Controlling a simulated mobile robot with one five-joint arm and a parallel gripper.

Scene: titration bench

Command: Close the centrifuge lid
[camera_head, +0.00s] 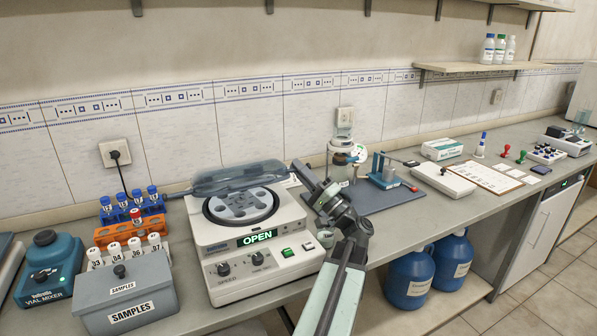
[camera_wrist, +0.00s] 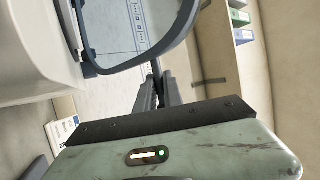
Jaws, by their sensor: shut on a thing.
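The centrifuge (camera_head: 250,235) is a white box on the bench with its display reading OPEN. Its translucent grey-blue lid (camera_head: 238,177) stands raised behind the round rotor (camera_head: 240,206). My gripper (camera_head: 297,166) reaches up to the right edge of the lid. In the wrist view the closed fingers (camera_wrist: 157,72) meet the dark rim of the lid (camera_wrist: 110,69), and the white centrifuge body (camera_wrist: 35,50) lies to the left. The jaws are shut on the lid's rim; the exact contact is partly hidden.
A grey SAMPLES box (camera_head: 128,297) and tube racks (camera_head: 130,232) stand close left of the centrifuge. A burette stand base (camera_head: 385,180) and a grey mat (camera_head: 385,202) lie to the right. Blue canisters (camera_head: 408,280) sit below the bench.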

